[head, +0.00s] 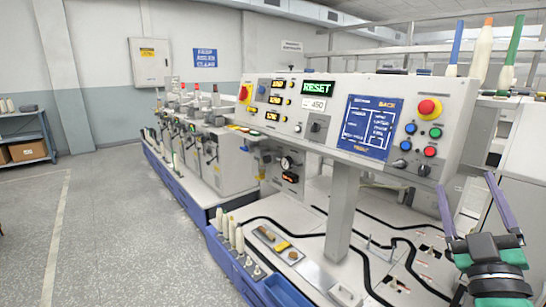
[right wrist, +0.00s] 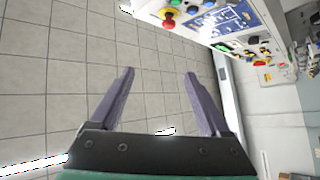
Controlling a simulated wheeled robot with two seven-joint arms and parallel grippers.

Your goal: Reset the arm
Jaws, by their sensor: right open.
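My right gripper (head: 466,183) is at the right edge of the head view, fingers pointing up and spread apart. It is beside the lower right end of the grey control panel (head: 337,100) and seems to touch nothing. In the right wrist view the same gripper (right wrist: 158,72) has its two purple fingers wide apart with nothing between them. My left gripper is in neither view.
Cones on coloured spindles (head: 482,52) stand behind. The floor (head: 110,220) at left is clear.

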